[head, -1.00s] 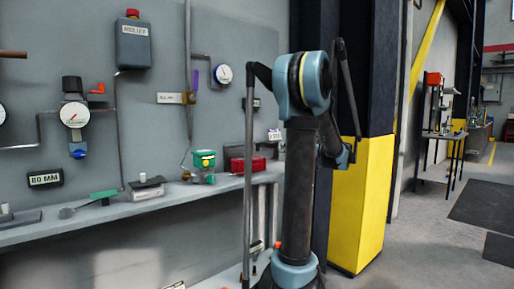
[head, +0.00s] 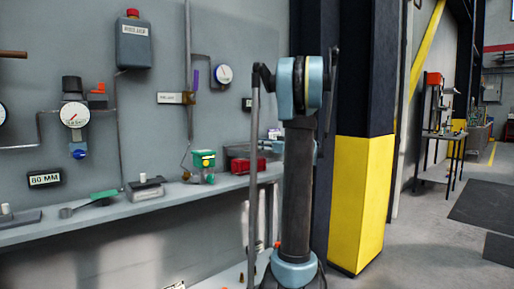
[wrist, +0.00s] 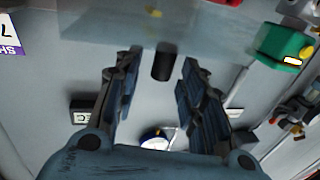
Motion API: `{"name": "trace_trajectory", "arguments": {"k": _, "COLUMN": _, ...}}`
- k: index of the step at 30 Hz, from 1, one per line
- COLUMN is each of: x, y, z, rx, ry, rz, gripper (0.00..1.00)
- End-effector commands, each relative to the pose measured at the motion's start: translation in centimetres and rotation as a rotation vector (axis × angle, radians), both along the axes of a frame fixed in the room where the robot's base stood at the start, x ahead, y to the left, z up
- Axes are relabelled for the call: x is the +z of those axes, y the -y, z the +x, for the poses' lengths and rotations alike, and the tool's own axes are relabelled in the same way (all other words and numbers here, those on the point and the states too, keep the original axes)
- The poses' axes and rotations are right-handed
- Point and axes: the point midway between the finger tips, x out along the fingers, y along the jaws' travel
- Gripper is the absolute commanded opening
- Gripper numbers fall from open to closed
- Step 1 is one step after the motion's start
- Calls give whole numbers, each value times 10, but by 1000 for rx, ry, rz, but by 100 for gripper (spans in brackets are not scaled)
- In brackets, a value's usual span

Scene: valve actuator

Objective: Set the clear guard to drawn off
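In the wrist view a see-through, pale grey panel, which looks like the clear guard (wrist: 105,32), spans the upper middle, with a small yellow spot behind or on it. A dark cylinder (wrist: 162,62) shows at its lower edge; I cannot tell whether they are joined. My gripper (wrist: 160,66) is open, its two dark fingers apart on either side of the cylinder, with nothing visibly gripped. The fingertips are close to the panel's lower edge; contact cannot be told. In the head view my arm hides the gripper, and I cannot make out the guard.
A green box (wrist: 283,42) lies right of the fingers in the wrist view; a green box with a yellow top (head: 204,161) stands on the wall shelf (head: 100,217). A red box (head: 248,165) is beside it. A yellow-black pillar (head: 358,200) stands right of my arm.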

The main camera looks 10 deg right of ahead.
Motion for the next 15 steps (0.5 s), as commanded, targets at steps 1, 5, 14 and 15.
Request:
{"name": "trace_trajectory", "arguments": {"k": 1, "x": 0, "y": -5, "z": 4, "rx": 2, "ry": 0, "rz": 0, "gripper": 38}}
{"name": "trace_trajectory", "arguments": {"k": 5, "x": 0, "y": -11, "z": 11, "rx": 1, "ry": 0, "rz": 0, "gripper": 38}}
{"name": "trace_trajectory", "arguments": {"k": 14, "x": 0, "y": -13, "z": 13, "rx": 0, "ry": 0, "rz": 0, "gripper": 38}}
{"name": "trace_trajectory", "arguments": {"k": 15, "x": 0, "y": -13, "z": 13, "rx": 0, "ry": 0, "rz": 0, "gripper": 38}}
